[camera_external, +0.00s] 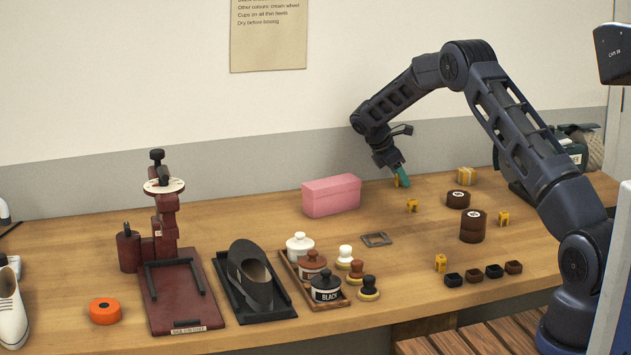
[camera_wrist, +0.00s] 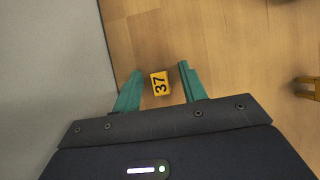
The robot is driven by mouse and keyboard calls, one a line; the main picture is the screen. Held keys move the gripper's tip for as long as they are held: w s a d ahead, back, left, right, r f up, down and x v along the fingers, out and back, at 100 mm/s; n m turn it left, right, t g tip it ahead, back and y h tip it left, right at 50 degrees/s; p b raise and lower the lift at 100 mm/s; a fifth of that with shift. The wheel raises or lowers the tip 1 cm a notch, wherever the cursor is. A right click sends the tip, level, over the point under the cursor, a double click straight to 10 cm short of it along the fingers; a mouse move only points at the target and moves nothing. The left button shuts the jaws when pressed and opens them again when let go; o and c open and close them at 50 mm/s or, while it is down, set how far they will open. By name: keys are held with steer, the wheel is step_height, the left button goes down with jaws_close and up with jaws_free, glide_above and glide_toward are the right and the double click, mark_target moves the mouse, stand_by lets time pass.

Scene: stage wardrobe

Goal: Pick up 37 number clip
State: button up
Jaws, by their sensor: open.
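The 37 number clip (camera_wrist: 160,83) is a small yellow piece with a black 37 on it. In the wrist view it lies on the wooden table between the tips of my gripper (camera_wrist: 160,80). My gripper's two green fingers are open, one on each side of the clip, with a gap on both sides.
Other yellow clips (camera_external: 412,205) stand to the front and right. A pink box (camera_external: 331,195) is left of my gripper, and dark round tins (camera_external: 458,199) are to the right. The grey wall (camera_wrist: 55,65) runs close along the left in the wrist view.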

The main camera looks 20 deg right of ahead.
jaws_close()
steer(key=shift+r, duration=0.15)
